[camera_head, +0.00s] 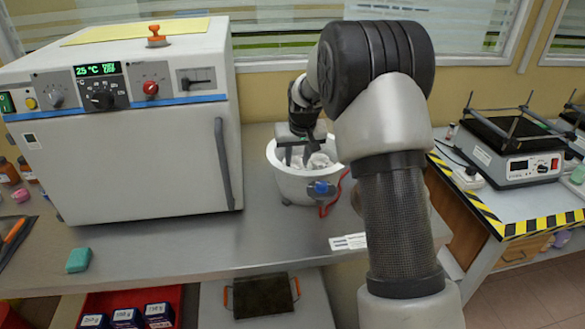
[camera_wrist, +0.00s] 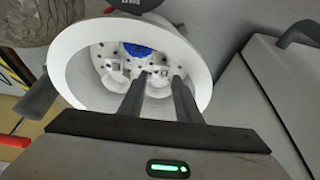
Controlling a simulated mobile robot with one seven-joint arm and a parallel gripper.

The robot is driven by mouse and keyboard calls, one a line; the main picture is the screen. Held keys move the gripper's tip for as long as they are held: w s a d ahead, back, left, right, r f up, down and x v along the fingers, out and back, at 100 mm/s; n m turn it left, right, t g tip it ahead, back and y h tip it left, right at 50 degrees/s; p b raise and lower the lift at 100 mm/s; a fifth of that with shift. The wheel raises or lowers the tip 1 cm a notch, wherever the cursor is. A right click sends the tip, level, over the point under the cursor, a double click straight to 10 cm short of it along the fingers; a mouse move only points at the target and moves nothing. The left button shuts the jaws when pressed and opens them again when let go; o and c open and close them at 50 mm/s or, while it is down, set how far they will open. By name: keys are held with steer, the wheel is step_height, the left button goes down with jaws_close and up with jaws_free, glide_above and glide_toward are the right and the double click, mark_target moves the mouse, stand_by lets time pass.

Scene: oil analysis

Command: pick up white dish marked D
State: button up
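Small white dishes sit on a perforated white plate inside a round white vessel (camera_head: 296,186) on the counter. In the wrist view the vessel's rim (camera_wrist: 205,75) rings two visible dishes, a left one (camera_wrist: 113,72) and a right one (camera_wrist: 158,88). I cannot read a letter D on either. My gripper (camera_wrist: 156,78) points down into the vessel with its two dark fingers apart. The right dish shows in the gap between them; the fingers partly cover both dishes. In the head view my gripper (camera_head: 303,158) is at the vessel's mouth and the dishes (camera_head: 318,161) are partly hidden.
A large grey oven (camera_head: 140,160) stands left of the vessel. A red tube (camera_head: 335,195) runs beside the vessel's right side. A green block (camera_head: 79,260) lies on the front left counter (camera_head: 200,245). A hotplate device (camera_head: 510,160) stands on the right table.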

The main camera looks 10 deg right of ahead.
mark_target(295, 167)
steer(key=x, duration=0.5)
steer(key=shift+w+a+f, duration=0.15)
steer(key=shift+w+f, duration=0.05)
steer(key=shift+w, duration=0.2)
steer(key=c, duration=0.7)
steer(key=shift+r, duration=0.1)
steer(key=shift+c, duration=0.2)
